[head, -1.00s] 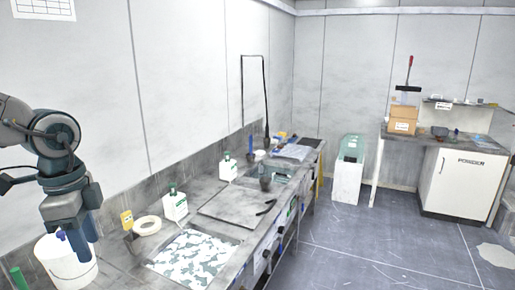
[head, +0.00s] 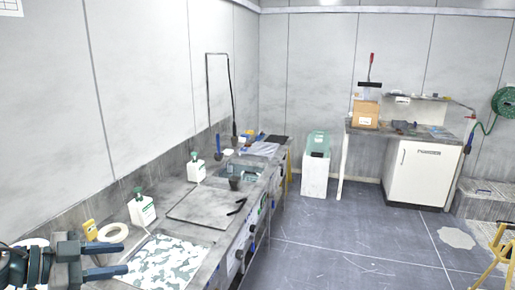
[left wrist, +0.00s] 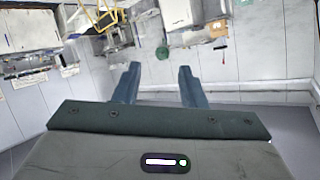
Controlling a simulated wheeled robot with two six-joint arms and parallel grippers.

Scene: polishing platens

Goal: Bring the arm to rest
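My left gripper (head: 123,258) is at the lower left of the head view, with its two dark blue-green fingers pointing right, one above the other. They are apart, with nothing between them. It appears in front of the near end of the bench; how high it is above the bench I cannot tell. In the left wrist view the same gripper (left wrist: 158,72) is open and empty, its fingers pointing out towards the room, which appears upside down. My right gripper shows in neither view.
The bench (head: 208,186) runs along the left wall. It carries white bottles (head: 142,210), a tape roll (head: 112,233), a yellow container (head: 90,229) and a grey slab (head: 204,205). A white cabinet (head: 418,173) stands at the back right. The floor (head: 340,240) is largely clear.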

